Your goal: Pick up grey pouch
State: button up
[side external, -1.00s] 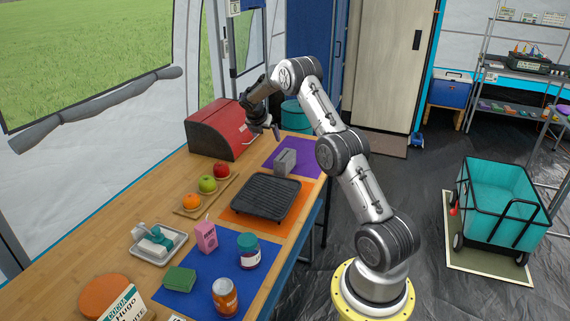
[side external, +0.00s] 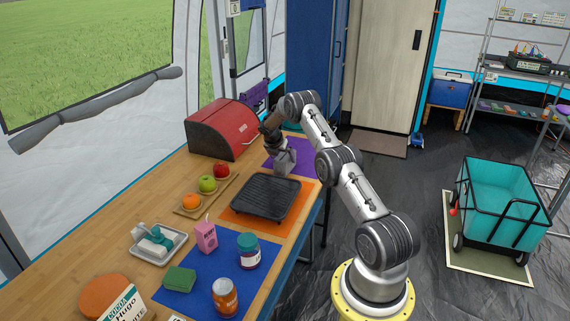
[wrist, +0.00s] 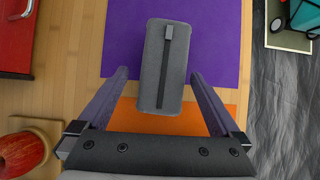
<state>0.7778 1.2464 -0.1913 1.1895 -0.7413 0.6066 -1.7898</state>
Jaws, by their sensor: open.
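The grey pouch (wrist: 153,76) stands on the purple mat (wrist: 215,45), close to its edge, in the wrist view. It has a dark strip and a small tab on top. My gripper (wrist: 160,80) is open, with one finger on each side of the pouch's near end and a gap to each. In the side external view my gripper (side external: 284,151) is lowered over the pouch (side external: 285,163), hiding its upper part. Whether the fingertips reach below the pouch's top is hard to tell.
A black griddle (side external: 266,197) sits on the orange mat (side external: 300,213) just in front of the pouch. A red bread box (side external: 223,130) stands to the left. A board with an apple (side external: 221,170) and other fruit is nearby. The table's right edge is close.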

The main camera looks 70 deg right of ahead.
jog(key=shift+s+x, duration=0.2)
jog(key=shift+x, duration=1.9)
jog(key=c, duration=1.4)
jog(key=shift+r, duration=0.1)
